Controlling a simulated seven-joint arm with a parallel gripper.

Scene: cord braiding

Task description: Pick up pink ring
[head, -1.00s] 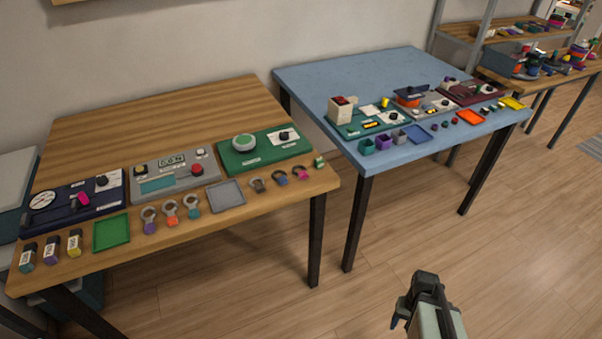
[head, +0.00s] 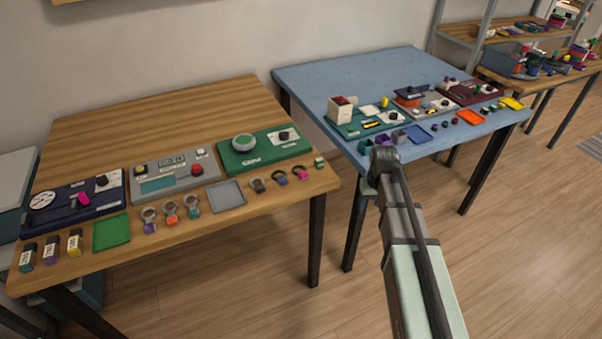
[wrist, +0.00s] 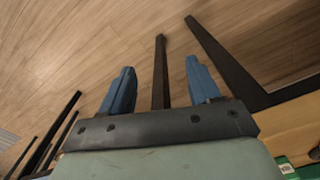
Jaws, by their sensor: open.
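Several ring-shaped pieces with coloured tabs lie along the front of the wooden table in the head view. In the head view my arm reaches up from the bottom right, in front of the blue table, and the fingers are mostly hidden. My gripper is apart from the pink ring, to its right. The wrist view does not show the ring.
The wooden table (head: 160,110) holds device panels, a green tray (head: 111,232) and a grey tray (head: 226,195). A small green block (head: 319,162) sits right of the pink ring. The blue table (head: 330,78) stands to the right, full of small parts. A floor gap separates the tables.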

